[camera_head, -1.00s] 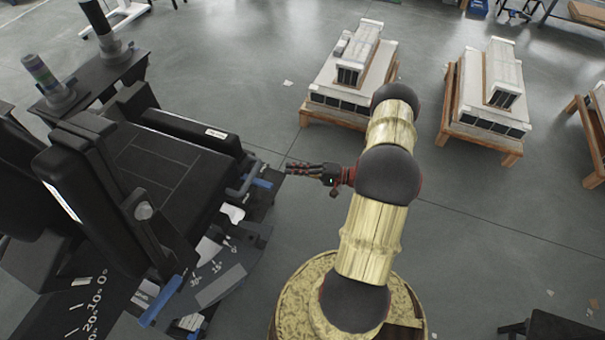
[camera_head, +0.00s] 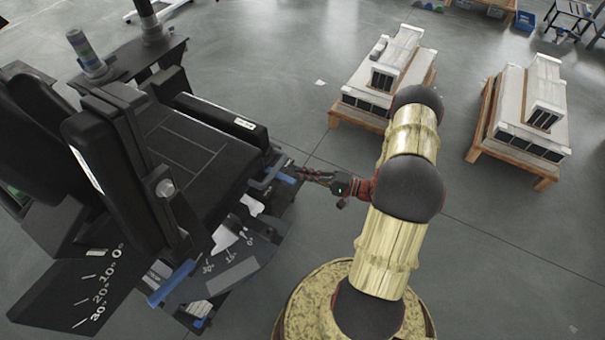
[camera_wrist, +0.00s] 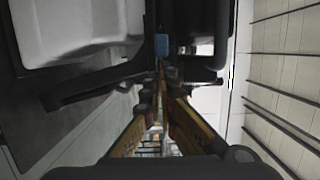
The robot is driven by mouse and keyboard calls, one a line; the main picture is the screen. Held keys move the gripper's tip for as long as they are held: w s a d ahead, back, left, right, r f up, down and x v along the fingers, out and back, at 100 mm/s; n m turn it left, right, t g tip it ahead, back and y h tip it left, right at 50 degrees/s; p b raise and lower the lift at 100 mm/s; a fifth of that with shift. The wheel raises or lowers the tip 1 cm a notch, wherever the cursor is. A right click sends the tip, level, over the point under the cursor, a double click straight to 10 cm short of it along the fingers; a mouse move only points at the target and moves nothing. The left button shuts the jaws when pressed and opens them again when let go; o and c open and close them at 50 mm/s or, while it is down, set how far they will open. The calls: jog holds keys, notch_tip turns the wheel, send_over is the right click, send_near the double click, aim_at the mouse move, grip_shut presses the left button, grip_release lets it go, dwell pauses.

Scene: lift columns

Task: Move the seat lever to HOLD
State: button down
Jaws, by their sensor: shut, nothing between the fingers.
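A black seat (camera_head: 190,150) stands at the left in the head view. A blue-tipped part (camera_head: 286,178), which looks like the lever, sticks out at its front right corner. A blue tip (camera_wrist: 161,44) also shows straight ahead of the fingers in the wrist view. My gripper (camera_head: 296,170) is shut and empty, with its fingertips very close to the blue tip. The fingers (camera_wrist: 160,72) point at it in the wrist view. I cannot tell whether they touch. No HOLD mark can be read.
A second blue handle (camera_head: 170,283) is at the seat's lower side. Dark plates with angle marks (camera_head: 98,290) lie below the seat. White units on wooden pallets (camera_head: 388,75) stand at the back right. The grey floor between is clear.

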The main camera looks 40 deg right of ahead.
jog(key=shift+m+t+h, duration=0.6)
jog(key=shift+m+h, duration=0.1)
jog(key=shift+h, duration=0.2)
jog(key=s+a+p, duration=0.2)
jog(key=a, duration=0.1)
jog(key=a+p, duration=0.1)
jog(key=p, duration=0.1)
jog(key=shift+s+a, duration=0.25)
jog(key=shift+s, duration=0.15)
